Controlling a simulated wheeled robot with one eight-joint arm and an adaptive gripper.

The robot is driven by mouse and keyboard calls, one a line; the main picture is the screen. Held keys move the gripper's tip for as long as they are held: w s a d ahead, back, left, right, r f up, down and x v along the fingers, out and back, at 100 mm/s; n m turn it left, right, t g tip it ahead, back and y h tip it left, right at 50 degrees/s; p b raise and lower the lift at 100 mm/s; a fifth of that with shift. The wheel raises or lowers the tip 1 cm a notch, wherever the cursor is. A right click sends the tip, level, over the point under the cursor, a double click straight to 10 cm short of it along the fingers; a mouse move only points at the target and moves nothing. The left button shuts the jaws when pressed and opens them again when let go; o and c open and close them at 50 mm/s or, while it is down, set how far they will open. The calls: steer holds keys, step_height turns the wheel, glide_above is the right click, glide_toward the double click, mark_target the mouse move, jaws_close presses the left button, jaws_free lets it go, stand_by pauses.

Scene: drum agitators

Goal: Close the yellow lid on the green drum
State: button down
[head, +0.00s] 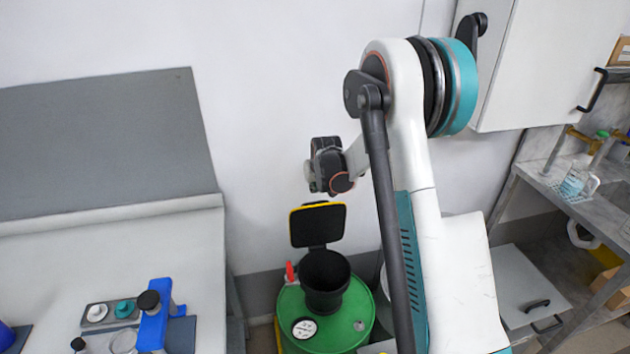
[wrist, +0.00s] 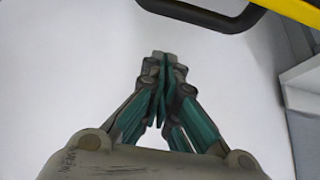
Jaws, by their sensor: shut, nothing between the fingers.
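The green drum (head: 345,326) stands on the floor by the wall, with a black funnel (head: 325,280) on its top. The yellow lid (head: 318,226) is open, standing upright behind the funnel mouth. Its dark inner face and thin yellow rim show in the head view. In the wrist view, the lid's yellow edge (wrist: 300,9) and black part cross the top right corner. My gripper (wrist: 160,58) is shut and empty, with its fingertips below and left of the lid in that view. In the head view my wrist is above the lid, and the fingers cannot be made out.
A white bench (head: 120,255) with a blue stand (head: 154,315) and small containers is at the left. A grey metal table (head: 565,200) and a wall cabinet (head: 545,60) are at the right. The white wall is close behind the drum.

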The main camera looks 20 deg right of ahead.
steer(key=s, duration=0.3)
steer(key=shift+s+a+f, duration=0.2)
steer(key=shift+a, duration=0.05)
steer(key=shift+s+b, duration=0.1)
steer(key=shift+b, duration=0.2)
